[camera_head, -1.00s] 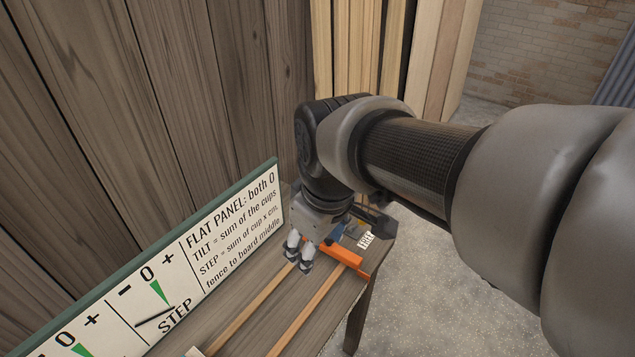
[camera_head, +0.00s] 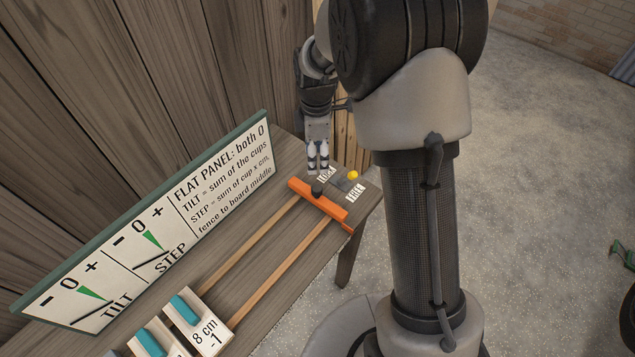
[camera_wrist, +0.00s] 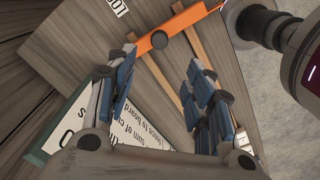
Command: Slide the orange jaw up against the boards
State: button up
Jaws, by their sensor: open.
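The orange jaw (camera_head: 330,207) is a bar lying across two wooden rails (camera_head: 255,245) near the bench's far right end. A dark round knob (camera_head: 317,188) stands on it. The jaw also shows at the top of the wrist view (camera_wrist: 183,23), with its knob (camera_wrist: 160,40). The boards (camera_head: 207,336), pale with teal handles and one marked "8 cm -1", are at the lower left, with a long stretch of rail between them and the jaw. My gripper (camera_head: 318,168) is open and empty, pointing down just behind the jaw. Whether it touches anything is unclear.
A yellow knob (camera_head: 352,175) sits by the FREE label (camera_head: 356,193); another label (camera_head: 326,175) is partly hidden by my gripper. A sign panel (camera_head: 160,225) with TILT and STEP dials stands along the bench's back, before the plank wall. The rails between jaw and boards are clear.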

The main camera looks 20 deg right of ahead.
aim_at(317, 188)
notch_tip(317, 188, down, 14)
jog(key=shift+f+b, duration=0.15)
jog(key=shift+b, duration=0.8)
jog(key=shift+c, duration=0.5)
grip_shut()
